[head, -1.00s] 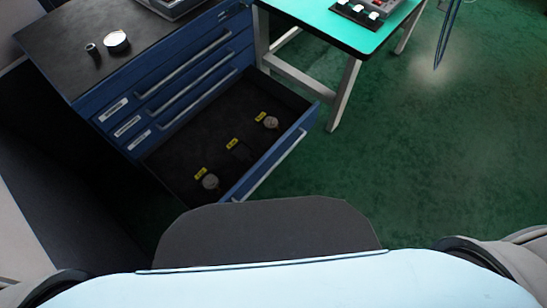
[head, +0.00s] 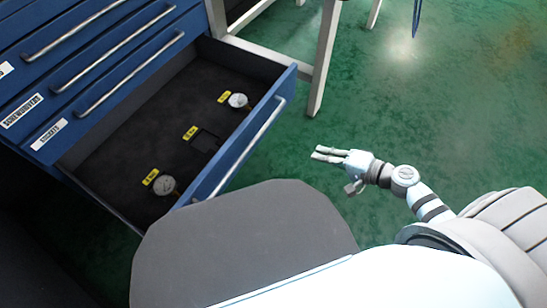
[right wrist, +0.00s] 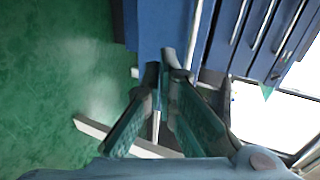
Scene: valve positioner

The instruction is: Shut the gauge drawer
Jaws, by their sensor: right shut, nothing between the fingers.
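The gauge drawer (head: 120,150) is the open bottom drawer of a blue cabinet, pulled well out, with a dark lining. Its blue front (head: 243,140) carries a long silver handle (head: 240,150). Inside are two round gauges, one near (head: 165,185) and one far (head: 238,101), each by a yellow label, and an empty dark recess between them with its own label. My right gripper (head: 320,153) is shut and empty, to the right of the drawer front and apart from it. In the right wrist view its fingers (right wrist: 163,75) point toward blue cabinet surfaces. My left gripper is not in view.
Several shut drawers (head: 90,60) with silver handles sit above the open one. A pale table leg (head: 323,65) stands just beyond the drawer's far corner. Green floor (head: 400,110) is clear to the right of the drawer.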

